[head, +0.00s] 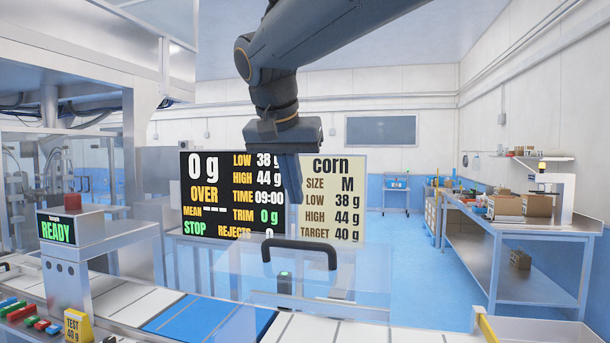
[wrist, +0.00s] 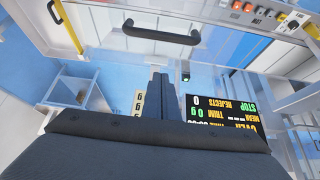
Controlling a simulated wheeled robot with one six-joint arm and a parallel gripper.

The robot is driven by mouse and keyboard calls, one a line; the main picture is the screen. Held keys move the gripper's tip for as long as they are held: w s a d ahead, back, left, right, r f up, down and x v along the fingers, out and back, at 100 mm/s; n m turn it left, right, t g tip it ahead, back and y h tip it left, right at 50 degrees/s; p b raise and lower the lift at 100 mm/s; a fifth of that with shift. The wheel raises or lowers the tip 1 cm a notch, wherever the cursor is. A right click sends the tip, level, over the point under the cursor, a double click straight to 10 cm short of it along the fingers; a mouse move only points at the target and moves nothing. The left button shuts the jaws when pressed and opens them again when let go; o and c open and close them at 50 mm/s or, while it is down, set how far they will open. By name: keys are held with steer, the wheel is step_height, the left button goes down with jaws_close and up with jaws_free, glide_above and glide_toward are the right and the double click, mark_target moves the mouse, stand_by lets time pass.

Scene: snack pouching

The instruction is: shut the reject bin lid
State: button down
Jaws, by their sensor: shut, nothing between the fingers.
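A clear panel (head: 350,290) with a black bar handle (head: 300,244) stands at the conveyor's far side in the head view. It looks like the reject bin lid, but its angle is hard to tell. The handle also shows near the top of the wrist view (wrist: 160,36). My gripper (head: 293,200) hangs fingers down in the head view, in front of the display and above the handle in the picture. Its fingers are together and empty, and they appear apart from the handle. In the wrist view, my fingertips (wrist: 159,76) lie below the handle. The bin's inside is not clearly visible.
A black weight display (head: 215,195) and a cream corn sign (head: 337,200) stand behind my gripper. A conveyor (head: 165,310) runs along the front. A READY console (head: 60,232) and a yellow test weight (head: 77,325) are at left. A steel bench (head: 540,226) is at right.

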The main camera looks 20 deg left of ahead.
steer(key=f+p, duration=0.1)
steer(key=f, duration=0.1)
steer(key=f+p, duration=0.1)
steer(key=f, duration=0.2)
steer(key=shift+w+f, duration=0.2)
steer(key=shift+f, duration=0.1)
steer(key=shift+s+d+f, duration=0.1)
steer(key=shift+s+f, duration=0.25)
steer(key=shift+f, duration=0.25)
steer(key=shift+f, duration=0.1)
